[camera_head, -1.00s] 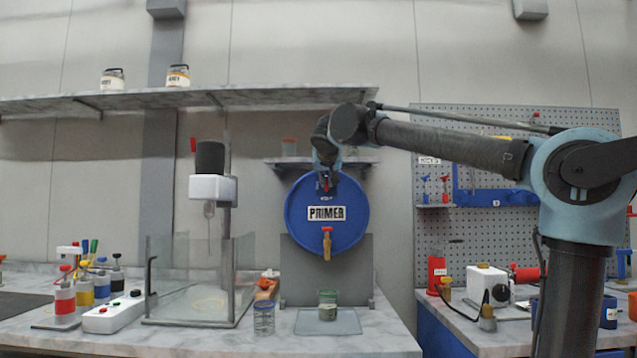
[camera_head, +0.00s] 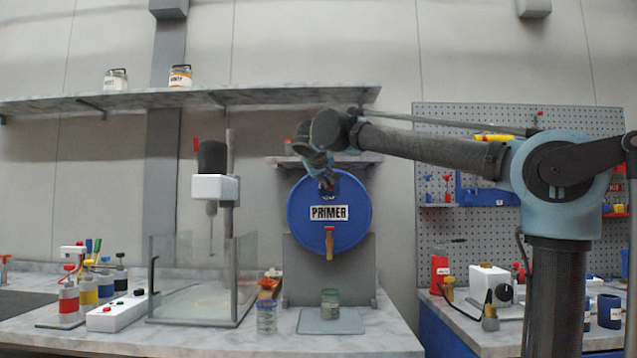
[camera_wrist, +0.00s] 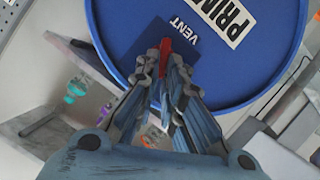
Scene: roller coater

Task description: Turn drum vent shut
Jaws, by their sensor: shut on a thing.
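The blue drum (camera_head: 347,232) labelled PRIMER lies on its side on a grey stand, its round face toward me. In the wrist view the drum face (camera_wrist: 125,18) fills the top, with a VENT label beside a red vent handle (camera_wrist: 165,50). My gripper (camera_head: 326,184) is at the upper part of the drum face. In the wrist view my gripper (camera_wrist: 166,72) has its fingers closed around the red handle. The fingers hide the handle's lower part. A red-topped tap (camera_head: 329,240) hangs low on the drum face.
A glass jar (camera_head: 330,300) stands on a plate below the tap. A clear-walled tank (camera_head: 190,290) with a mixer stands to the left, a small jar (camera_head: 266,316) between. A shelf (camera_head: 300,163) is close behind my wrist. A pegboard (camera_head: 480,170) is at right.

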